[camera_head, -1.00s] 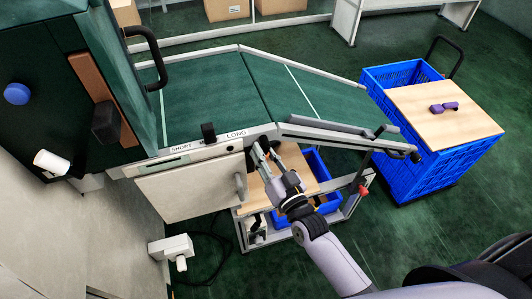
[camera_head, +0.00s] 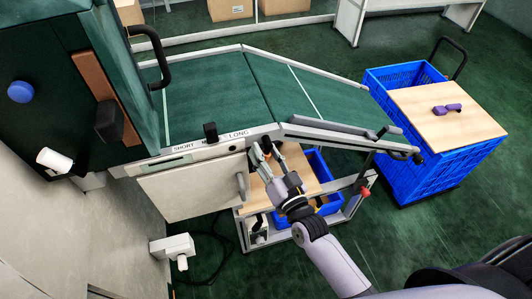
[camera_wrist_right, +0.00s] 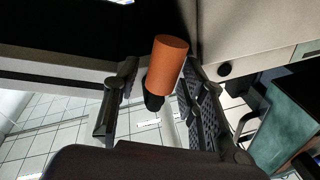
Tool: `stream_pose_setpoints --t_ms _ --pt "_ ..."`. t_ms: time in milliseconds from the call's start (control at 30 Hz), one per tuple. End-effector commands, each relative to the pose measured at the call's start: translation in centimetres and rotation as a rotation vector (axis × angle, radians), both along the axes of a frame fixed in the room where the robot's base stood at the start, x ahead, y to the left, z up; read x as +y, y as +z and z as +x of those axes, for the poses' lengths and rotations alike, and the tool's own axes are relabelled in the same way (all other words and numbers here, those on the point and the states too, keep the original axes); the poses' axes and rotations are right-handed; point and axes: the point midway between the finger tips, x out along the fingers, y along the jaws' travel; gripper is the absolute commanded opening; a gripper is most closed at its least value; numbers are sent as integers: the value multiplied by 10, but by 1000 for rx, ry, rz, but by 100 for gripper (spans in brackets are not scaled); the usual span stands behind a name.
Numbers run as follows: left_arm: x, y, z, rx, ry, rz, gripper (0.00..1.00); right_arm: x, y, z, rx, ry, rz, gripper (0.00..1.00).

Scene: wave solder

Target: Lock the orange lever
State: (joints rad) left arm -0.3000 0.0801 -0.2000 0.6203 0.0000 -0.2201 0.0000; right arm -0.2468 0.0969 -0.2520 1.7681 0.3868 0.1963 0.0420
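The orange lever's cylindrical handle (camera_wrist_right: 167,65) shows in the right wrist view, between the two fingers of my right gripper (camera_wrist_right: 158,108). The fingers are apart, with a clear gap on the left of the handle; whether the right finger touches it I cannot tell. In the head view my right gripper (camera_head: 267,152) is under the front edge of the green-topped machine, and a small orange patch of the lever (camera_head: 267,146) shows at its fingertips. The lever's base is hidden. My left gripper is not in view.
The machine's front rail has a SHORT/LONG label (camera_head: 237,134) and a black knob (camera_head: 210,132). A pale panel (camera_head: 190,190) hangs to the left of my gripper. A red knob (camera_head: 365,191) sits on the frame at right. A blue crate cart (camera_head: 440,170) stands further right.

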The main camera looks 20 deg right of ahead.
Motion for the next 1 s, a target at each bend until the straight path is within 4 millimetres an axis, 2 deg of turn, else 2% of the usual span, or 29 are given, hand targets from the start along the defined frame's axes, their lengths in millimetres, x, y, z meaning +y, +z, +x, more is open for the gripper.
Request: stream_pose_setpoints --t_ms 533,667,900,1000 --pt "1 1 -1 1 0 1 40 -1 0 0 -1 1 -39 43" --pt "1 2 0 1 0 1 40 -4 0 0 -6 1 -183 43" --pt "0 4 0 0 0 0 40 -16 0 0 -23 0 -641 43" --pt "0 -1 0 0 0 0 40 -21 -4 -23 -18 2 -640 43"
